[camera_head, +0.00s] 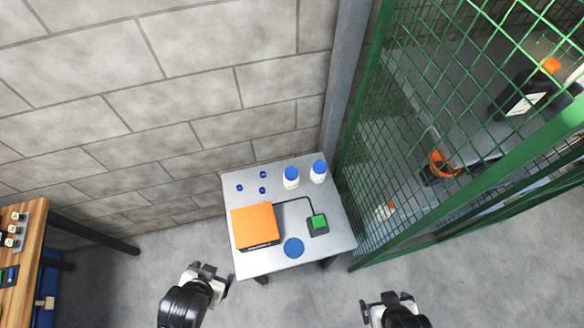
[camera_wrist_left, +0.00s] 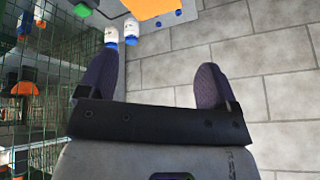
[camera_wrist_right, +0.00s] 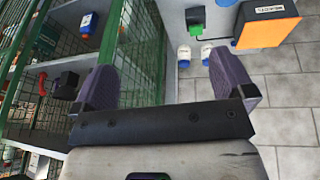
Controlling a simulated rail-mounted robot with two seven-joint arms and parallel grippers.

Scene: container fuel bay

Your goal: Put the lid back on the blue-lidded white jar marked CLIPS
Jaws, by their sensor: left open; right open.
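Two white jars with blue tops stand side by side at the back right of the small grey table: the left jar (camera_head: 291,178) and the right jar (camera_head: 318,171). Their labels are too small to read, so I cannot tell which is marked CLIPS. They also show in the right wrist view (camera_wrist_right: 183,53) and the left wrist view (camera_wrist_left: 111,36). A flat round blue disc (camera_head: 293,248), possibly a lid, lies near the table's front edge. My left gripper (camera_head: 212,276) is open and empty, in front of the table's left corner. My right gripper (camera_head: 388,301) is open and empty, front right of the table.
An orange box (camera_head: 255,225) sits on the table's left, with several small blue pieces (camera_head: 262,190) behind it. A green button on a dark base (camera_head: 318,222) has a cable. A green mesh cage (camera_head: 385,150) stands right, a block wall (camera_head: 190,90) behind, a wooden bench (camera_head: 28,250) left.

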